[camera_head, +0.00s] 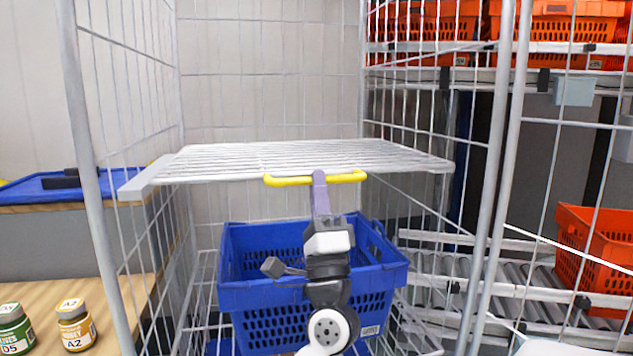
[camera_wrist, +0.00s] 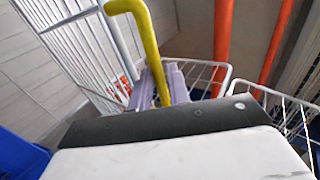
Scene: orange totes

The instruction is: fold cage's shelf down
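The cage's white wire shelf (camera_head: 290,158) lies about level across the cage in the head view. A yellow handle (camera_head: 283,180) runs along its front edge. My gripper (camera_head: 319,178) is at the middle of this handle, with my arm reaching up from below. In the wrist view, the purple fingers of my gripper (camera_wrist: 162,84) sit close on both sides of the yellow handle (camera_wrist: 148,35) and look shut on it. The exact contact is partly hidden.
A blue crate (camera_head: 262,293) stands in the cage under the shelf, behind my arm. Wire side walls (camera_head: 133,120) bound the cage. Two jars (camera_head: 74,326) stand on a wooden table at left. Orange totes (camera_head: 553,28) and a roller conveyor (camera_head: 530,273) are at right.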

